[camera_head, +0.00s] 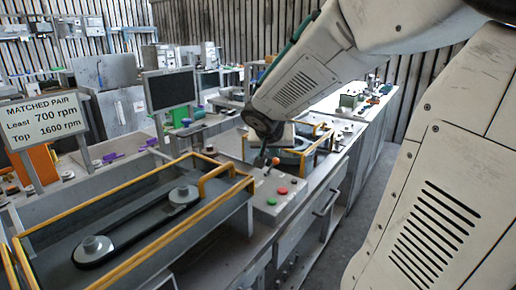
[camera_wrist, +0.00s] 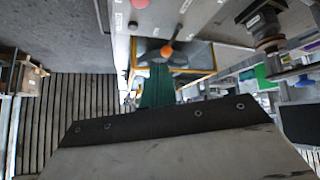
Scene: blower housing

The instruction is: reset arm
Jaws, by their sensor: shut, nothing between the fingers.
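My pale arm crosses the head view from the upper right and ends in a dark wrist over the workbench. My gripper (camera_head: 263,157) points down just behind the control box (camera_head: 262,213), and it is small and partly dark there. It is shut and holds nothing. An orange knob (camera_head: 275,161) shows right beside the gripper tip; I cannot tell if they touch. In the wrist view the orange knob (camera_wrist: 167,50) appears close to the fingertips, above the dark plate of my own wrist.
A yellow-railed tray (camera_head: 62,222) with a belt over two pulleys (camera_head: 137,222) lies at the left. A sign (camera_head: 43,117) reads 700 rpm and 1600 rpm. A monitor (camera_head: 169,90) stands behind. The floor aisle (camera_head: 352,215) is clear at the right.

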